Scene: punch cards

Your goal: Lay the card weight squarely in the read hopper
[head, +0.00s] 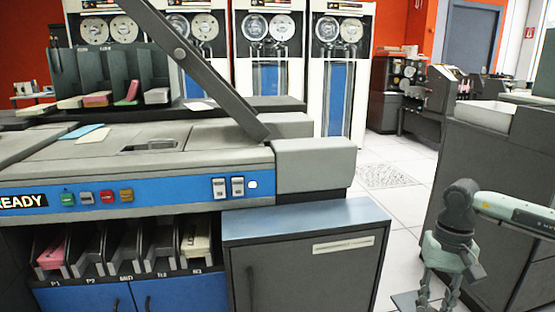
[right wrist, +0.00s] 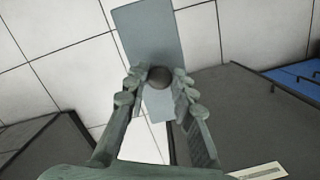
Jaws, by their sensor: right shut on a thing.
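My right gripper (head: 440,285) hangs at the lower right of the head view, above the floor and right of the machine. It is shut on the round dark knob of the card weight (right wrist: 148,35), a flat blue-grey plate. The plate extends beyond the fingers in the right wrist view, where my right gripper (right wrist: 158,85) has a finger on each side of the knob. A corner of the plate shows low in the head view (head: 404,302). A long dark sloping feed arm (head: 200,70) comes down to the machine's right end. I cannot clearly pick out the read hopper. My left gripper is out of view.
The card machine (head: 120,180) has a blue button panel and stacker pockets (head: 125,250) with cards below. A blue-topped cabinet (head: 300,220) stands at its right end. A grey cabinet (head: 490,150) stands at the right. White tiled floor (head: 400,180) lies free between them.

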